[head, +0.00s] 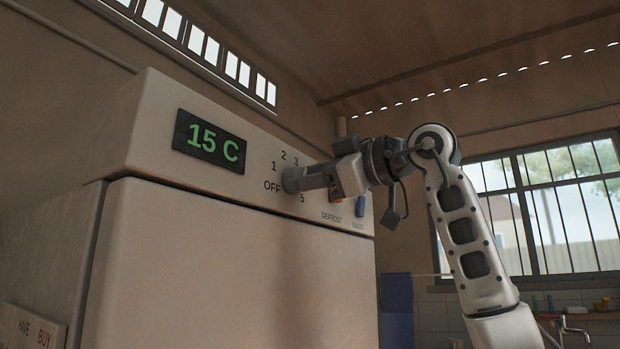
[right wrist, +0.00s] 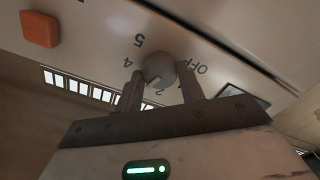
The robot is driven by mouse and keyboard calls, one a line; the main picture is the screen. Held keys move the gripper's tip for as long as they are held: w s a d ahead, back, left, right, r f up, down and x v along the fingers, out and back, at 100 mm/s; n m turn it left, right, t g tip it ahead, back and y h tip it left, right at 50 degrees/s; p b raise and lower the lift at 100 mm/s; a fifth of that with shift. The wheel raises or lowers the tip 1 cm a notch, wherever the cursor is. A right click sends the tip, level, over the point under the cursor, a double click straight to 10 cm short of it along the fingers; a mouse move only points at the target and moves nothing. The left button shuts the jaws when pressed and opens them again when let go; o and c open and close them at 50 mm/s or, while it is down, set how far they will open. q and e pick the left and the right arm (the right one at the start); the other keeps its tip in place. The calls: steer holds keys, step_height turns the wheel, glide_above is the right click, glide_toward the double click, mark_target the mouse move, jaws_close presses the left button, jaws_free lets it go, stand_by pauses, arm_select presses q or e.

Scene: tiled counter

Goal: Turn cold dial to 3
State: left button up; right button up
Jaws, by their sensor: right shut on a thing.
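The cold dial (right wrist: 160,68) is a round grey knob on the fridge's upper panel, with marks OFF, 1, 2, 3, 4 and 5 around it. My right gripper (head: 293,179) is shut on the dial, with one finger on each side of it in the right wrist view. In the head view the gripper hides most of the dial and the 4. A small pale notch shows on the knob's lower edge in the right wrist view; I cannot tell which number it points to. The display (head: 209,141) reads 15 C in green. My left gripper is not in view.
The white fridge (head: 230,270) fills the left and middle. A barred window (head: 545,210) and a sink tap (head: 572,326) are at right.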

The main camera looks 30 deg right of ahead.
steer(key=shift+m, duration=0.3)
steer(key=o, duration=1)
steer(key=shift+c, duration=0.2)
steer(key=shift+s, duration=0.1)
arm_select(q)
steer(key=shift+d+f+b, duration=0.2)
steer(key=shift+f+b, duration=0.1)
steer(key=shift+b, duration=0.75)
arm_select(e)
steer(key=v, duration=1.5)
steer(key=shift+s+d, duration=0.2)
steer(key=shift+s, duration=0.15)
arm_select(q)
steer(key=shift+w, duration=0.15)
arm_select(e)
steer(key=shift+f, duration=0.1)
